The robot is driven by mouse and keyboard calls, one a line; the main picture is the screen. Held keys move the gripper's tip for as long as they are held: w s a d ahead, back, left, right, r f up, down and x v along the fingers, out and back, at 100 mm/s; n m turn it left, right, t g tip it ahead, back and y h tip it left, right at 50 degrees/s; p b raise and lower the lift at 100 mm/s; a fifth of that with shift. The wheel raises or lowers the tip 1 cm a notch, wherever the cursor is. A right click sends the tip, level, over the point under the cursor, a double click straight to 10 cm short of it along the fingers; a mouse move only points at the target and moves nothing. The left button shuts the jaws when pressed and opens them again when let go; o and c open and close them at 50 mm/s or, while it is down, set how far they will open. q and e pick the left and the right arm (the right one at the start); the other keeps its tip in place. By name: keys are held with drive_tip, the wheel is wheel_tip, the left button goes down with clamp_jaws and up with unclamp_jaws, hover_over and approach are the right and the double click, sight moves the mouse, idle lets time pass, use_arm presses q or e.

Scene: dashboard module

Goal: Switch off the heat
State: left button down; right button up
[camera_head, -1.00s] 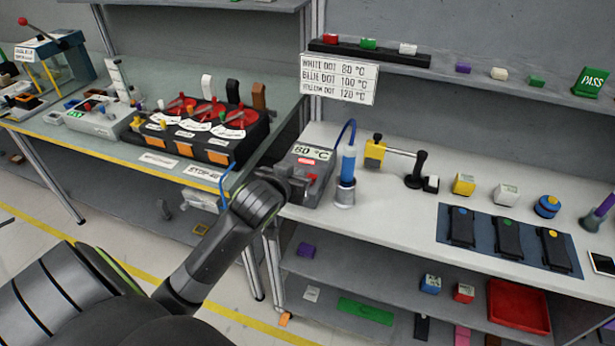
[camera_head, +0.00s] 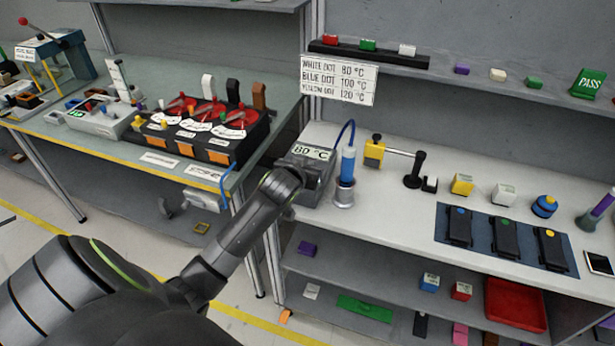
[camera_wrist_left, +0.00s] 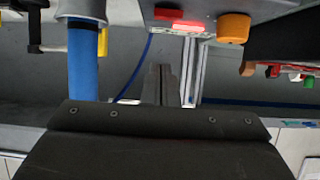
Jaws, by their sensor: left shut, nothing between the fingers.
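The grey heater box (camera_head: 308,172) stands at the left end of the white bench, with "80 °C" on its top display. My left wrist covers most of its front face in the head view. In the left wrist view, a red part (camera_wrist_left: 177,14) and an orange knob (camera_wrist_left: 233,28) show on a grey block at the top edge. My left gripper (camera_wrist_left: 165,75) is shut and empty, below and apart from them in that picture. Its fingertips are hidden in the head view. The blue-handled tool (camera_head: 348,162) stands upright in its holder beside the box. My right gripper is not in view.
A sign (camera_head: 340,79) listing dot temperatures hangs behind the box. A black unit with red dials (camera_head: 205,130) sits on the left table. A yellow clamp (camera_head: 374,152) and several small blocks stand farther right. A red tray (camera_head: 515,305) lies on the lower shelf.

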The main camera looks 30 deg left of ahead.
use_arm(q)
drive_tip(key=shift+s+d+f+p, duration=0.1)
drive_tip(key=shift+s+f+p, duration=0.1)
drive_tip(key=shift+f, duration=0.85)
drive_tip(key=shift+s+f+p, duration=0.1)
drive_tip(key=shift+f+p, duration=0.1)
drive_tip(key=shift+f, duration=0.8)
drive_tip(key=shift+w, duration=0.1)
drive_tip(key=f+b, duration=0.1)
drive_tip(key=b, duration=0.1)
drive_tip(key=shift+f+t+b, duration=0.25)
drive_tip(key=shift+t+b, duration=0.05)
drive_tip(key=shift+t, duration=0.1)
drive_tip(key=shift+s, duration=0.2)
drive_tip(key=shift+r, duration=0.4)
drive_tip(key=shift+r+p, duration=0.7)
drive_tip(key=shift+p, duration=0.3)
drive_tip(key=shift+w, duration=0.1)
